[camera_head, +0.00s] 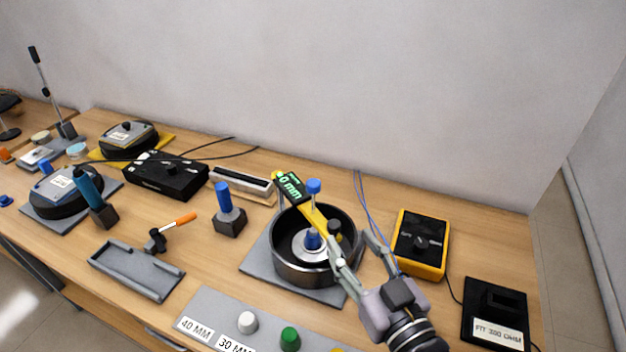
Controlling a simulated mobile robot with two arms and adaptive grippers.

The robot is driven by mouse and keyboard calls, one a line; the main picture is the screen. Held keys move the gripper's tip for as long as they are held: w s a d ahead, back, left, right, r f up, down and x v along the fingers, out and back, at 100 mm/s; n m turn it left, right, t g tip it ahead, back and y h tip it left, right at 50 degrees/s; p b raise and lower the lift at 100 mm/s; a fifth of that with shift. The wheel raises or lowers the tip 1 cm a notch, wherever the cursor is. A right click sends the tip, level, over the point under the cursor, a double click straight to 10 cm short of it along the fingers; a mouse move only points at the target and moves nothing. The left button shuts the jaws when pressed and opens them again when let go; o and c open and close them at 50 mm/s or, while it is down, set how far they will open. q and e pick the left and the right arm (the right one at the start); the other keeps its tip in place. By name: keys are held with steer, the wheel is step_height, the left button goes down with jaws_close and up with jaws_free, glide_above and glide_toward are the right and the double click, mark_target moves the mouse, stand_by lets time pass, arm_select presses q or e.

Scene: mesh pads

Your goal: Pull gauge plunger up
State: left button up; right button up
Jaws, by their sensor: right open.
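A yellow gauge (311,213) with a black display (289,186) reading "0 mm" in green lies across a round dark pot (290,268). A blue-capped post (314,187) rises beside the gauge at the pot's far rim. A black knob (334,227) sits at the gauge's near end. A blue knob (312,241) stands on a pale disc inside the pot. I cannot tell for sure which part is the plunger. My right gripper (353,249) is open at the pot's near right rim, its fingers just below and right of the black knob. My left gripper is out of view.
The pot stands on a grey plate (258,258). A yellow meter (421,243) with a cable is to its right. A blue-handled block (228,210) and a white-topped box (243,184) are to its left. A labelled grey strip (212,308) with coloured knobs lies in front.

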steer(key=p, duration=0.2)
glide_toward(317, 189)
steer(key=p+x, duration=0.1)
steer(key=x, duration=1)
steer(key=shift+p, duration=0.35)
steer(key=shift+w+a, duration=0.1)
steer(key=shift+w, duration=0.1)
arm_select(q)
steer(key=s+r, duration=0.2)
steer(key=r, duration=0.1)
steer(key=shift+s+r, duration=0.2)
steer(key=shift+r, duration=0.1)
arm_select(e)
jaws_close()
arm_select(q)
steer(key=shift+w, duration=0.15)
